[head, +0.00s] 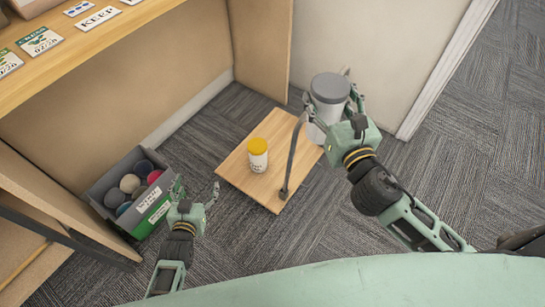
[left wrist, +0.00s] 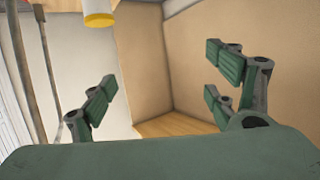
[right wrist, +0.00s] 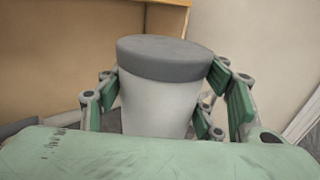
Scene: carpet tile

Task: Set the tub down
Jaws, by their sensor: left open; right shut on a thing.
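The tub (head: 329,92) is a pale grey-white cylinder with a darker grey lid. My right gripper (head: 328,100) is shut around its side. In the right wrist view the tub (right wrist: 158,100) stands upright between the fingers. In the head view it overlaps the far right corner of a wooden board (head: 232,168) on the floor; its base is partly hidden, and I cannot tell whether it touches anything. My left gripper (head: 198,188) is open and empty, left of the board; its fingers (left wrist: 165,85) show apart in the left wrist view.
A white jar with a yellow lid (head: 257,155) stands on the board. A crate of balls (head: 104,186) stands at left, below a shelf (head: 75,42). Grey carpet (head: 290,245) is clear in front.

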